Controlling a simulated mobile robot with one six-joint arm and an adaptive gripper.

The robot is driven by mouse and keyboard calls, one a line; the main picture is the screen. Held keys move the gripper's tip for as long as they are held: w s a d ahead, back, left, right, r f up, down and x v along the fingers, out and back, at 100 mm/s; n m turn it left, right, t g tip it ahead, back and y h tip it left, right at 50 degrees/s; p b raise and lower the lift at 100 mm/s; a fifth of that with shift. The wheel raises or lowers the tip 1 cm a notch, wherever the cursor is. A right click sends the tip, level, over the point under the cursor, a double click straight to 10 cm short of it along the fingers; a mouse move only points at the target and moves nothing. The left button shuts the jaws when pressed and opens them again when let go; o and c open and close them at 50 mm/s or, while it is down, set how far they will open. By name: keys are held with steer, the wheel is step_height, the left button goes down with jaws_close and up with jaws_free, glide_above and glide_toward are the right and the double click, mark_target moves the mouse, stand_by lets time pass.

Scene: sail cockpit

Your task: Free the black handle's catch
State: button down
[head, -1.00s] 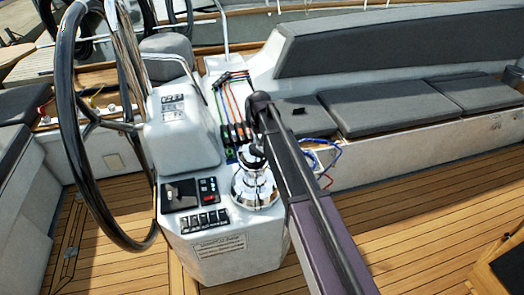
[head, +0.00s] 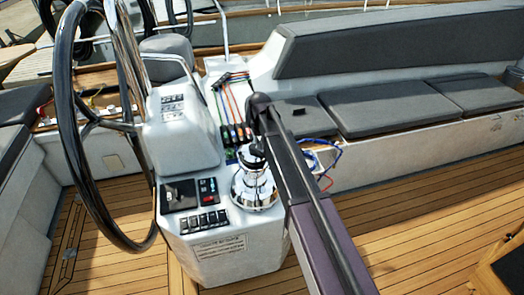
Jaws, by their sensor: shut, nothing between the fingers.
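A row of rope clutches with small handles (head: 235,134) sits on the white pedestal, behind the chrome winch (head: 254,186). Ropes of several colours run back from it. The handles are small and dark with coloured marks, and I cannot tell which is the black one or how its catch stands. My arm comes in from the bottom right and partly covers the right end of the row. My gripper (head: 257,149) shows as a small dark shape below the arm's end, just above the winch top and beside the clutches. It looks shut and empty; contact with a handle cannot be seen.
A large black steering wheel (head: 78,130) stands left of the pedestal. Switch panels (head: 190,195) lie left of the winch. Blue and red rope loops (head: 325,157) hang right of my arm. Grey bench cushions (head: 380,107) line the right. Teak floor (head: 430,215) is open at right.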

steer(key=shift+r+p, duration=3.45)
steer(key=shift+p, duration=0.05)
